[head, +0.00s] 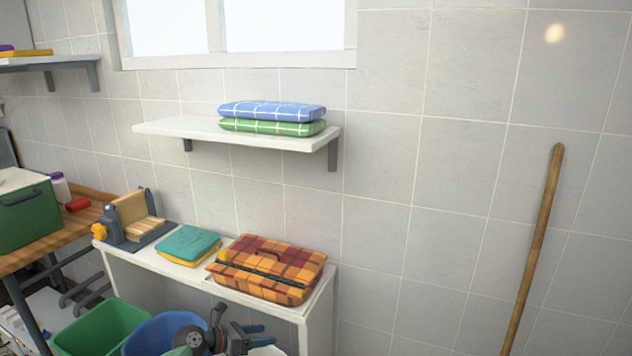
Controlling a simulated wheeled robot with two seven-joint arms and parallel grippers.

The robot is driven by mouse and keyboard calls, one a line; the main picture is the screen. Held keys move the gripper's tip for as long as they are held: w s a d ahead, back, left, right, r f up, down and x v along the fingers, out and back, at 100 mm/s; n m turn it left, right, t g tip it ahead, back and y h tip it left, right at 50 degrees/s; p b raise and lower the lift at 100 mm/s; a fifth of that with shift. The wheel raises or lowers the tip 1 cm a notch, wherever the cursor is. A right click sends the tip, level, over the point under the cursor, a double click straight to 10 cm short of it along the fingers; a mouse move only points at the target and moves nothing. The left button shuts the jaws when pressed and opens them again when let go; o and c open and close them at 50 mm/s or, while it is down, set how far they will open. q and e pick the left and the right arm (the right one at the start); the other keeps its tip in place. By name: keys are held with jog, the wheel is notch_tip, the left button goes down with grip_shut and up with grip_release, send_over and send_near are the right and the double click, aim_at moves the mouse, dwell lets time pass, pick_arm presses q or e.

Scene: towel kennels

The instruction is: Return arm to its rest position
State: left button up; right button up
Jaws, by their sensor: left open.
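A blue checked folded towel (272,111) lies on a green checked one (272,127) on the white wall shelf (180,127). A teal folded towel (190,242) lies on a yellow one on the bench. My right gripper is not in view.
A plaid orange-red case (268,268) sits on the white bench (318,300). A green bin (100,328) and blue bin (150,332) stand below. A wooden table (50,243) holds a green box (28,212). A wooden pole (535,240) leans at right.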

pick_arm(q)
jog(key=s+d+r+n+t+y, duration=0.25)
jog(key=s+r+n+t, duration=0.35)
jog(key=n+t, duration=0.9)
jog(key=s+a+f+n+g+y, duration=0.3)
jog(key=s+f+n+g+y, duration=0.25)
jog(key=n, duration=0.45)
jog(key=s+a+f+n+g+y, duration=0.35)
jog(key=s+n+y, duration=0.35)
jog(key=n, duration=0.4)
jog(key=s+d+f+n+g+h, duration=0.2)
jog(key=s+g, duration=0.3)
jog(key=s, duration=0.8)
jog(key=s+d+f+n+g+h, duration=0.2)
jog(key=s+d+f+n+g, duration=0.1)
jog(key=s, duration=1.1)
jog(key=f+n+g, duration=0.1)
jog(key=g, duration=0.1)
jog(key=shift+d+g, duration=0.3)
jog(key=shift+d, duration=0.1)
